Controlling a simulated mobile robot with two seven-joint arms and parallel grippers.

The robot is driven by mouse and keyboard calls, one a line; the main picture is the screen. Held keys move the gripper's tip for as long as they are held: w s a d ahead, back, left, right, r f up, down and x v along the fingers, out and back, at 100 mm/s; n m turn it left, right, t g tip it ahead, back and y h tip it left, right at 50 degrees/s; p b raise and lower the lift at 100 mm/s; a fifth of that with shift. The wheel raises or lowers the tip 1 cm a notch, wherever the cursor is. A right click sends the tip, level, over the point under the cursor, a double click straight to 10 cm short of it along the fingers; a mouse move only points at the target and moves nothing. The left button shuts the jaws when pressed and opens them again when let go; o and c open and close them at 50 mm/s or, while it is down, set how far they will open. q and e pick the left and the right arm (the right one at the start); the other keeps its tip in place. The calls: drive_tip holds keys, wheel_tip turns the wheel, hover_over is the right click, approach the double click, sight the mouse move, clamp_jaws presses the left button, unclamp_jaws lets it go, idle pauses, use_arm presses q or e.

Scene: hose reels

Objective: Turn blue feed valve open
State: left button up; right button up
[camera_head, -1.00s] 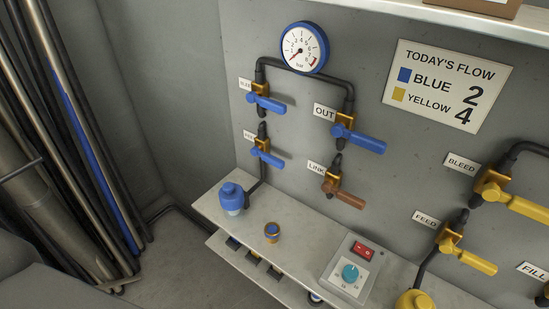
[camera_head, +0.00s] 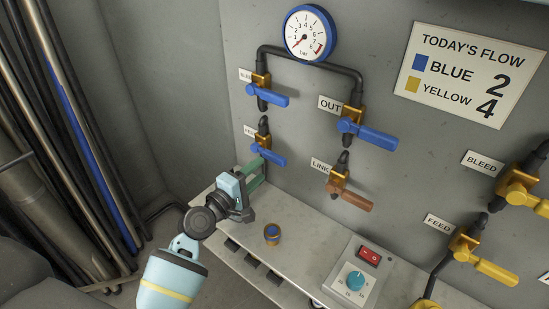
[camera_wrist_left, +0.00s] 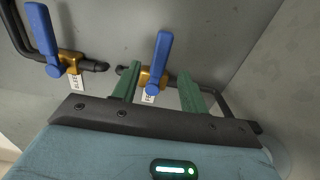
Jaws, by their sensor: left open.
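The blue feed valve (camera_head: 268,153) is the lower left valve on the wall, with a brass body and a blue lever handle. Its label is partly hidden. In the left wrist view its blue lever (camera_wrist_left: 159,55) shows between the two green fingers. My left gripper (camera_head: 258,170) is open, just below and in front of this valve. In the left wrist view its fingers (camera_wrist_left: 158,75) stand apart on either side of the lever, with visible gaps. I cannot tell how deep the lever lies between them. My right gripper is not in view.
The blue bleed valve (camera_head: 266,93) is above, the OUT valve (camera_head: 360,132) and brown LINK valve (camera_head: 347,190) to the right. The shelf (camera_head: 305,250) holds a small brass-and-blue knob (camera_head: 271,234) and a switch box (camera_head: 355,275). Poles (camera_head: 70,130) stand at left.

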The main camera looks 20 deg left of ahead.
sight(272, 160)
use_arm(q)
drive_tip(key=shift+x, duration=3.9)
drive_tip(key=shift+f, duration=0.1)
clamp_jaws()
